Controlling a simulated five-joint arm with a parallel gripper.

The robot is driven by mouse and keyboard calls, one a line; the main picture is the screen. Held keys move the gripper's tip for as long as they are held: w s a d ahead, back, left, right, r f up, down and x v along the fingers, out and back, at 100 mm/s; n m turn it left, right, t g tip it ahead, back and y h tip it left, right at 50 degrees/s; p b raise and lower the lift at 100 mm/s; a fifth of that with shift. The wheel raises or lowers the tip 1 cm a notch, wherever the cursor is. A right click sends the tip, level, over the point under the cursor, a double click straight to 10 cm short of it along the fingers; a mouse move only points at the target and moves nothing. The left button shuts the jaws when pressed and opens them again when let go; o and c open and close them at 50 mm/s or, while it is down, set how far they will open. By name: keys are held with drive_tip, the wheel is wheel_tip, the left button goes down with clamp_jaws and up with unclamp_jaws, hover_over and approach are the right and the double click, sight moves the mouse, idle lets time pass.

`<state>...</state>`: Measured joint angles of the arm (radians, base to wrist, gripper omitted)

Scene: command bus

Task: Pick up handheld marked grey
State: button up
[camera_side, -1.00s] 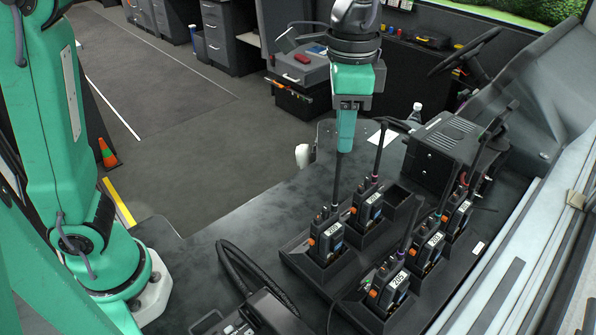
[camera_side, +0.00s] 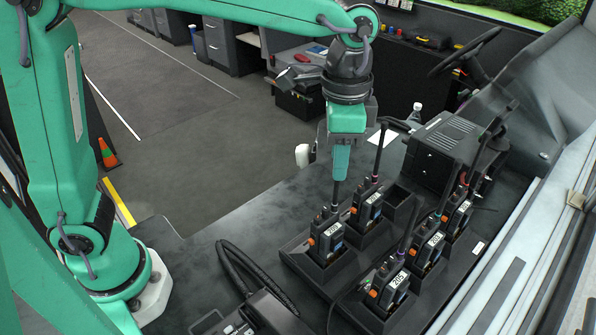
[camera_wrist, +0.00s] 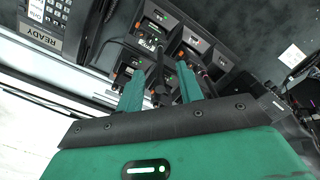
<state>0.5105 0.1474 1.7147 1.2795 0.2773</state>
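Several black handheld radios with white number labels stand upright in dark charging trays (camera_side: 318,275) on the console. A front-left handheld (camera_side: 326,237) has its antenna (camera_side: 336,192) rising to my gripper (camera_side: 340,165). My gripper points down over it, above the radio's body. In the wrist view my gripper (camera_wrist: 159,88) has its two green fingers apart, with a black antenna (camera_wrist: 157,72) between them and space on both sides. The antenna's upper part is hidden by a finger in the side view. I cannot make out which handheld bears a grey mark.
Neighbouring handhelds stand close by, one behind right (camera_side: 367,205) and others (camera_side: 389,289) to the right; their tall antennas are obstacles. One tray pocket (camera_side: 397,196) is empty. A black boxy unit (camera_side: 440,150) stands behind. The console top (camera_side: 240,210) to the left is mostly clear.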

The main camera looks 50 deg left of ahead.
drive_tip(key=shift+f, duration=1.1)
clamp_jaws()
